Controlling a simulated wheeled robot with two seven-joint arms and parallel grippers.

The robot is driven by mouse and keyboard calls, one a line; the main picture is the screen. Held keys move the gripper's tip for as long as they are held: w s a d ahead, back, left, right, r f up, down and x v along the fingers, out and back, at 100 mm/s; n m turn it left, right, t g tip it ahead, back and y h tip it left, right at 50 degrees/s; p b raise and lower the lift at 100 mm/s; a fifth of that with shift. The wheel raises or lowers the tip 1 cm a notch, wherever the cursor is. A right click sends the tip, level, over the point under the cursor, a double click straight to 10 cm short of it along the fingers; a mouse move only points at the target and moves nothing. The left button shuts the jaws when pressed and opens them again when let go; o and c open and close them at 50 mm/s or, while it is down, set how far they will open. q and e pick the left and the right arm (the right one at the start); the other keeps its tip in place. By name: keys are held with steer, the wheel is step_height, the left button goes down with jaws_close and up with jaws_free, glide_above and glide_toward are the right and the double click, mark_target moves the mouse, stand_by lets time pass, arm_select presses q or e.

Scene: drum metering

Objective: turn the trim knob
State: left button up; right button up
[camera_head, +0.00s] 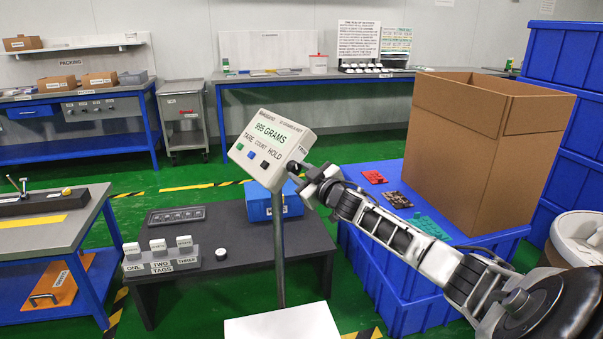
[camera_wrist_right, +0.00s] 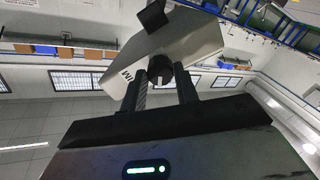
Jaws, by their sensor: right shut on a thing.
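The trim knob (camera_wrist_right: 160,76) is a dark round knob on the side of the scale's display head, seen in the right wrist view. My right gripper (camera_head: 301,170) is at the right side of the display head. In the right wrist view its two fingers (camera_wrist_right: 161,88) stand either side of the knob, shut on it. In the head view the gripper mostly hides the knob. My left gripper is not in view.
A pale scale platform (camera_head: 284,322) is at the front. A dark table (camera_head: 240,243) behind the post holds a blue box (camera_head: 262,203) and labelled tags. A large cardboard box (camera_head: 470,150) stands on blue crates (camera_head: 392,285) at the right. Green floor shows between the tables.

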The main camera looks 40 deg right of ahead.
steer(key=shift+n, duration=0.3)
steer(key=o, duration=1)
steer(key=shift+c, duration=0.2)
steer(key=shift+s, duration=0.5)
steer(key=s+a, duration=0.2)
steer(key=s, duration=1.2)
steer(key=shift+s+a+p, duration=0.2)
steer(key=shift+s+p, duration=0.1)
steer(key=shift+s, duration=0.1)
